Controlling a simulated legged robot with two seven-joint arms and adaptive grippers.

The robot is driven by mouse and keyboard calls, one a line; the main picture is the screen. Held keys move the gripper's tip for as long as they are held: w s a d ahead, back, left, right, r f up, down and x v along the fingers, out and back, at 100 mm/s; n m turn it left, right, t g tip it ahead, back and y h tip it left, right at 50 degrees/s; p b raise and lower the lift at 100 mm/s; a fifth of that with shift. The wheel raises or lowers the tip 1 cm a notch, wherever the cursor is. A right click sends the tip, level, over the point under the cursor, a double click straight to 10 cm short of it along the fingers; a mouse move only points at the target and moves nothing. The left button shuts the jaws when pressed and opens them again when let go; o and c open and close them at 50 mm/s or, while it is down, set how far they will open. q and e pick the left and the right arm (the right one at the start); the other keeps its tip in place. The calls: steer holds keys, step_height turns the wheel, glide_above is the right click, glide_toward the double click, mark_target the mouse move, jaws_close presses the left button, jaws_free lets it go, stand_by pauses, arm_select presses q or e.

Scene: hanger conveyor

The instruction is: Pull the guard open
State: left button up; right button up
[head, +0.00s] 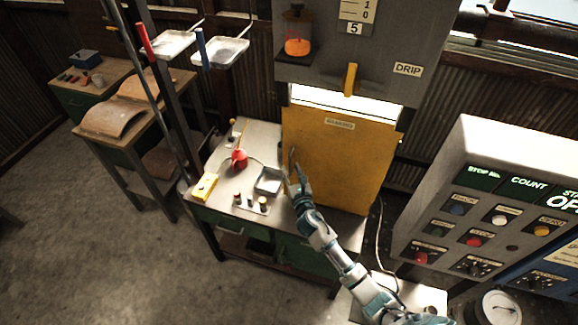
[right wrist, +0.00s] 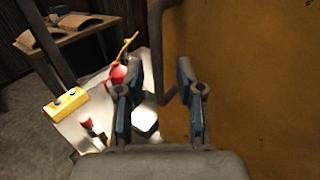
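The guard (head: 345,155) is a yellow panel with a small label on its upper part, standing upright on the machine over the bench. It fills the right side of the right wrist view (right wrist: 265,80). A dark bar handle (head: 292,158) runs along its left edge. My right gripper (head: 296,178) is at this handle, low by the guard's left edge. In the right wrist view its two fingers (right wrist: 159,100) are apart, with the grey handle (right wrist: 157,45) showing in line with the gap between them. Contact with the handle cannot be told. My left gripper is not in view.
A metal tray (head: 269,181), a red oil can (head: 239,159), a yellow box (head: 205,186) and small knobs sit on the bench left of the guard. A control panel (head: 480,205) stands at the right. Poles with hanging trays (head: 219,53) rise at the left.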

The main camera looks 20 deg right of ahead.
steer(key=shift+w+d, duration=0.2)
steer(key=shift+w, duration=1)
steer(key=shift+a, duration=0.4)
jaws_close()
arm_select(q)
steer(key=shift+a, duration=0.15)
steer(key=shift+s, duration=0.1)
arm_select(e)
steer(key=shift+d, duration=0.2)
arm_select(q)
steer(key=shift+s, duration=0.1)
arm_select(e)
steer(key=shift+f, duration=0.1)
